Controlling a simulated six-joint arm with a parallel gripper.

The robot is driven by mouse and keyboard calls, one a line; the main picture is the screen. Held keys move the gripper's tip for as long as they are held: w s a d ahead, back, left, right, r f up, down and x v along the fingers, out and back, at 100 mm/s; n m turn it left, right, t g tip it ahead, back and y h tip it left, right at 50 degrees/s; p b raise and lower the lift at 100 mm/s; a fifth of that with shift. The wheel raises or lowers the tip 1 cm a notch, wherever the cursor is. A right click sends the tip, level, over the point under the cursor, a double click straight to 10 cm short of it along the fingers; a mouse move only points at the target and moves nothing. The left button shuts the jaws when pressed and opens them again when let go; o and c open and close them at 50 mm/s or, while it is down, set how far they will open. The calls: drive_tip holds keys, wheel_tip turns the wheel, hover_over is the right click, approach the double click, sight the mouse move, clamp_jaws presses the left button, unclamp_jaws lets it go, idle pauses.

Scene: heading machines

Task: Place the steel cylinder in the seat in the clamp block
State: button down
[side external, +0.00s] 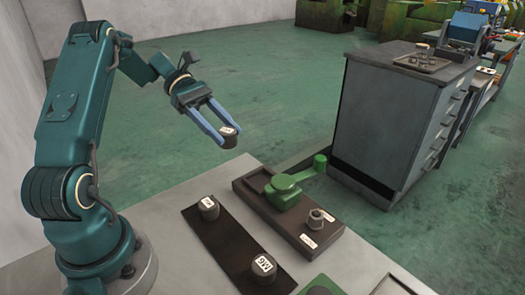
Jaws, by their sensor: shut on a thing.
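My gripper (230,136) is shut on a small dark cylinder (230,142) with a white label on its top. I take it for the steel cylinder; the label is too small to read. It is held in the air, clear of the bench, behind and left of the clamp block (244,190). The clamp block is a dark brown base with a green clamp arm and handle (290,190) across its middle. The seat in it cannot be made out clearly from here.
A dark strip (232,243) in front of the block bears two more labelled cylinders, one left (208,208) and one nearer (263,267). A hex metal part (316,217) stands at the base's right end. A grey cabinet (385,125) stands behind right.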

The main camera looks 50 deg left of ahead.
hover_over(257, 180)
wheel_tip(257, 180, down, 4)
drive_tip(key=shift+f, duration=2.25)
drive_tip(key=shift+f, duration=0.1)
